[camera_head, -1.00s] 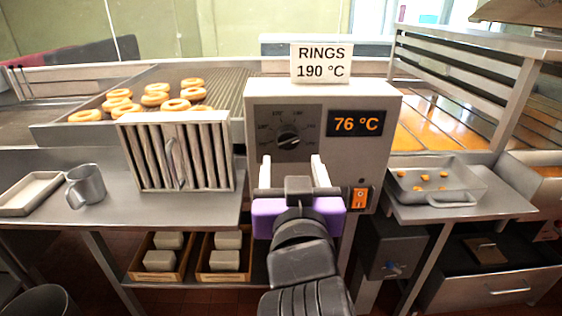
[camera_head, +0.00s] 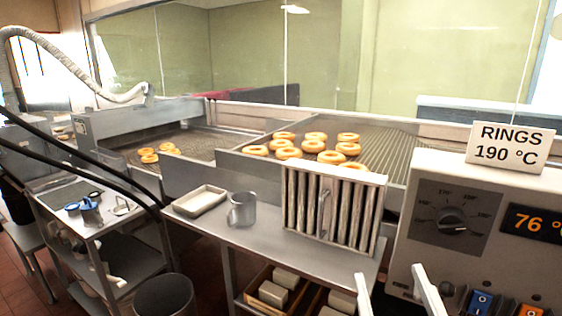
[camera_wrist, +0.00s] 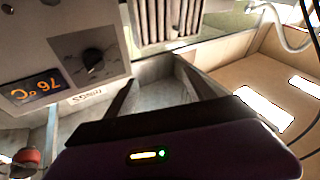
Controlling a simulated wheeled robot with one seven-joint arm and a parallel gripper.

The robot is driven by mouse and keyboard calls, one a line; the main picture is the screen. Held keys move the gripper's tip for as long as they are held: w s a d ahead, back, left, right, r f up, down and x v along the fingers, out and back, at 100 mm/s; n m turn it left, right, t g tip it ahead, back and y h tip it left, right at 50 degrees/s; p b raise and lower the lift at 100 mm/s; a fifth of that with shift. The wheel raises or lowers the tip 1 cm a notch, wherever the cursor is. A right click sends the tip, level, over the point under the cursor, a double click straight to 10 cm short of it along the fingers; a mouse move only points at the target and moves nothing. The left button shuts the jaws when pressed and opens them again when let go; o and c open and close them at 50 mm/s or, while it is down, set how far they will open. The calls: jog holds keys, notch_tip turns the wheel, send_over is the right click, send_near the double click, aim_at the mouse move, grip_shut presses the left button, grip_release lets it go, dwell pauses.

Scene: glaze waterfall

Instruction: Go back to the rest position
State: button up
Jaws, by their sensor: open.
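My gripper (camera_head: 396,290) shows at the bottom right of the head view, with two pale fingers apart and nothing between them. It stands in front of the control box (camera_head: 408,225), whose dial (camera_head: 451,222) and orange "76 °C" display (camera_head: 533,224) show. In the wrist view the open fingers (camera_wrist: 158,90) are dark and spread, with the box and its dial (camera_wrist: 93,62) to the left. The gripper body is purple. Nothing is held.
A sign (camera_head: 509,148) reads "RINGS 190 °C". A slatted metal filter (camera_head: 331,210), a mug (camera_head: 242,209) and a tray (camera_head: 200,200) are on the steel counter. Several ring doughnuts (camera_head: 330,157) lie behind. A cart (camera_head: 110,235) and a bin (camera_head: 165,296) stand at left.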

jog(key=s+d+f+g, duration=0.1)
jog(key=s+f+g, duration=0.1)
jog(key=s+f, duration=0.4)
jog(key=s+d+f+m+g+p, duration=0.1)
jog(key=s+f, duration=0.6)
jog(key=s, duration=0.7)
jog(key=s+d+f+m+g+p, duration=0.1)
jog(key=s+d+f+g, duration=0.2)
jog(key=s+f, duration=0.4)
jog(key=v, duration=0.2)
jog(key=shift+s+f, duration=0.25)
jog(key=shift+s, duration=0.2)
